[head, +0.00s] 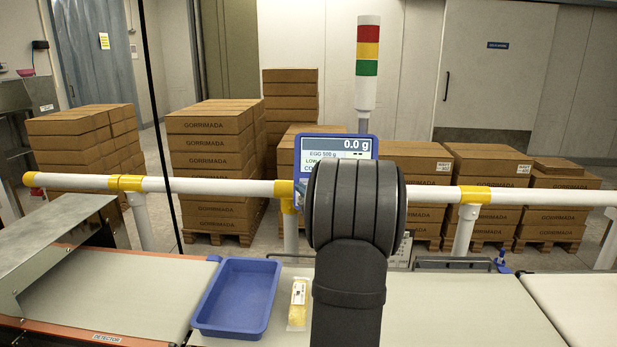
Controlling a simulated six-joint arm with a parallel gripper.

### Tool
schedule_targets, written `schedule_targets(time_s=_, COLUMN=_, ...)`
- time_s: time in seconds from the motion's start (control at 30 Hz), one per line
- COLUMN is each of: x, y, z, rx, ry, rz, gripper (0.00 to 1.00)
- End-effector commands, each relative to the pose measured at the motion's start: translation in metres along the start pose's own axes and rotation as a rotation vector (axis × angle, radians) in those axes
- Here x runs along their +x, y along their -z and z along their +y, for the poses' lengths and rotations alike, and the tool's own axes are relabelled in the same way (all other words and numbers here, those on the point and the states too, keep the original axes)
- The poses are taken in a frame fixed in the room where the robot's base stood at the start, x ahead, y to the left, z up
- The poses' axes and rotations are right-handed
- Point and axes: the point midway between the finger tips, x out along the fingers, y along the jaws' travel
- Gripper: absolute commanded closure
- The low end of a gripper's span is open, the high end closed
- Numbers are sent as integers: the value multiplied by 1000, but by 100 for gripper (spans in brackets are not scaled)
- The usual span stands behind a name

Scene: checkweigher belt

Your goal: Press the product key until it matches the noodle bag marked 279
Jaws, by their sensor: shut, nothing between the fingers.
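A yellow noodle bag (298,303) with a pale label lies on the belt, just right of a blue tray. Its printed number is too small to read. My dark arm covers the display's lower part, and the product key is hidden from view. My gripper is hidden behind my own arm, so its place relative to the key does not show.
The empty blue tray (237,297) sits on the belt left of the bag. A white rail (205,186) with yellow joints crosses behind the belts. A metal detector hood (60,240) stands at left. A red-yellow-green light tower (367,60) rises behind the display; stacked cartons (212,160) stand beyond.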

Motion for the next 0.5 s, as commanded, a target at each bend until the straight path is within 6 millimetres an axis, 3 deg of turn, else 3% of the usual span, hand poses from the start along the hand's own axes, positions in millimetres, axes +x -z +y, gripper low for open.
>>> schedule_targets(time_s=0.5, x=4, y=4, z=-3, rx=1, ry=0, rz=1, gripper=100)
